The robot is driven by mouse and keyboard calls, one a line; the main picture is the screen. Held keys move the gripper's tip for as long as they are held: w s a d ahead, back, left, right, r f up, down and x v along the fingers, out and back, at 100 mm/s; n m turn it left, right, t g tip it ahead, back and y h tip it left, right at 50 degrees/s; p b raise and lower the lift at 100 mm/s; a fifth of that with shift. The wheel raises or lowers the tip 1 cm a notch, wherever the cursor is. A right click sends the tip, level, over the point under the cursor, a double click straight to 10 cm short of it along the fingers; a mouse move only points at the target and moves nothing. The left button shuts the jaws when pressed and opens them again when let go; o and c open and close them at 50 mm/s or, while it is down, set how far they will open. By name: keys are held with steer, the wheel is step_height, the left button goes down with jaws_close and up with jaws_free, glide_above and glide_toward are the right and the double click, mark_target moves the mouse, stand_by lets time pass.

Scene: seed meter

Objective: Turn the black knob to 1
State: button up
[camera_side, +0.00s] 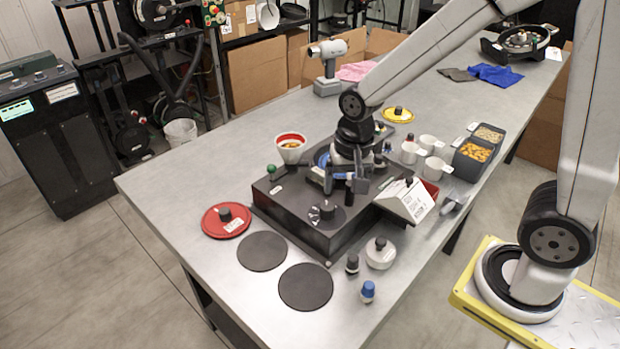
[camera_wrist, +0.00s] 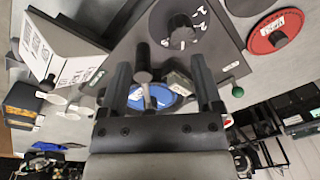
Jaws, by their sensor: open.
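The black knob (camera_side: 327,210) stands on a round dark dial on top of the black seed meter box (camera_side: 290,226). My gripper (camera_side: 346,184) is above the box, behind the knob in the side view. In the wrist view my gripper (camera_wrist: 163,72) is open, and the knob lies beyond the fingertips, apart from them. A black-handled lever (camera_wrist: 143,62) shows between the fingers.
A white sign (camera_side: 405,202) stands at the box's right and a green ball knob (camera_side: 271,169) at its left. A red lid (camera_side: 226,220), two dark discs (camera_side: 262,251) and a white lid (camera_side: 380,252) lie around the box. A bowl (camera_side: 291,147) stands behind it.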

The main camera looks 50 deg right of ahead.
mark_target(328, 205)
steer(key=w+m, duration=0.1)
steer(key=w+a+r+m, duration=0.1)
steer(key=m, duration=0.1)
steer(key=w+m+g, duration=0.1)
steer(key=m, duration=0.1)
steer(key=shift+a+r, duration=0.2)
steer(key=shift+a, duration=0.05)
steer(key=shift+f, duration=0.1)
steer(key=shift+f, duration=3.85)
jaws_close()
